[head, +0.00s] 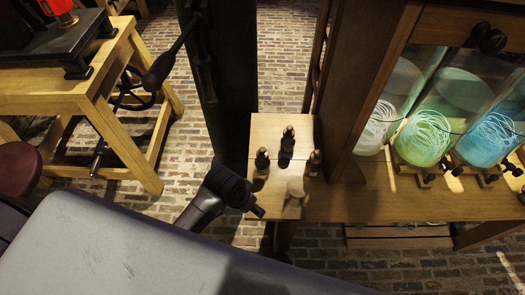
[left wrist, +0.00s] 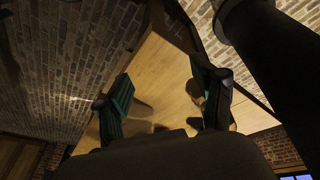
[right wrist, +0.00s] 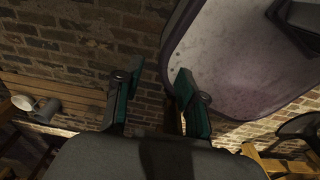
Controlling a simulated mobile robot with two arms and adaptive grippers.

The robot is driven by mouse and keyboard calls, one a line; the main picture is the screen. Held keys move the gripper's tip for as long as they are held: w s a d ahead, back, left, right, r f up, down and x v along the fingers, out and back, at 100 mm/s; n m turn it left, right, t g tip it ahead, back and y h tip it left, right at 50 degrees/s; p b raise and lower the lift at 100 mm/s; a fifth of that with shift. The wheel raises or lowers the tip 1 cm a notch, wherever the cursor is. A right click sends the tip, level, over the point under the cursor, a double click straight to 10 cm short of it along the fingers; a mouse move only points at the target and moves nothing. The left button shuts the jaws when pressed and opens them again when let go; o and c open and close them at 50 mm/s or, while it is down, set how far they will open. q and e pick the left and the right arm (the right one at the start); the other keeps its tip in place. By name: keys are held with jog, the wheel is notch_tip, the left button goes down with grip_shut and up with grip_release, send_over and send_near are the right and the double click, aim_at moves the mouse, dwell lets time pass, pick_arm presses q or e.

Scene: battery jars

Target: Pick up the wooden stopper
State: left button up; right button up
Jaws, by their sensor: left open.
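A small pale, round-topped piece, which looks like the wooden stopper (head: 295,187), stands near the front of the small wooden side table (head: 240,236). My left gripper (head: 259,211) is just left of it and a little nearer, over the table's left front edge, with a gap between them. In the left wrist view the left gripper (left wrist: 167,95) is open over the wooden top. A pale shape beside its right finger is partly hidden, and I cannot tell whether it is the stopper. My right gripper (right wrist: 155,95) is open and empty, and out of the head view.
Small dark bottles (head: 288,136) stand behind the stopper. A dark column (head: 222,90) rises behind the side table. To the right is a cabinet with glass jars (head: 425,135) of coiled wire.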

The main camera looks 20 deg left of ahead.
aim_at(262, 149)
pick_arm(q)
jog(key=shift+m, duration=0.7)
jog(key=w+r, duration=0.1)
jog(key=w+d+r, duration=0.1)
jog(key=w, duration=0.1)
jog(key=w+d+r, duration=0.1)
jog(key=shift+w+r, duration=0.35)
jog(key=w+a+r+m+g+y+p, duration=0.1)
jog(key=w+r+m, duration=0.1)
jog(key=w+r, duration=0.45)
jog(key=w+a+r+m+g+y, duration=0.1)
jog(key=w+r+m, duration=0.25)
jog(key=r, duration=0.65)
jog(key=shift+n, duration=0.45)
jog(key=f, duration=0.4)
jog(key=f+p, duration=0.1)
jog(key=f, duration=0.3)
jog(key=shift+w+a, duration=0.15)
jog(key=shift+a, duration=0.05)
jog(key=shift+a+f, duration=0.1)
jog(key=shift+f, duration=0.55)
jog(key=f, duration=0.3)
jog(key=f+p, duration=0.1)
jog(key=shift+a+f, duration=0.15)
jog(key=shift+a, duration=0.1)
pick_arm(e)
jog(key=r, duration=0.3)
jog(key=shift+w+d+r, duration=0.1)
jog(key=shift+w, duration=0.25)
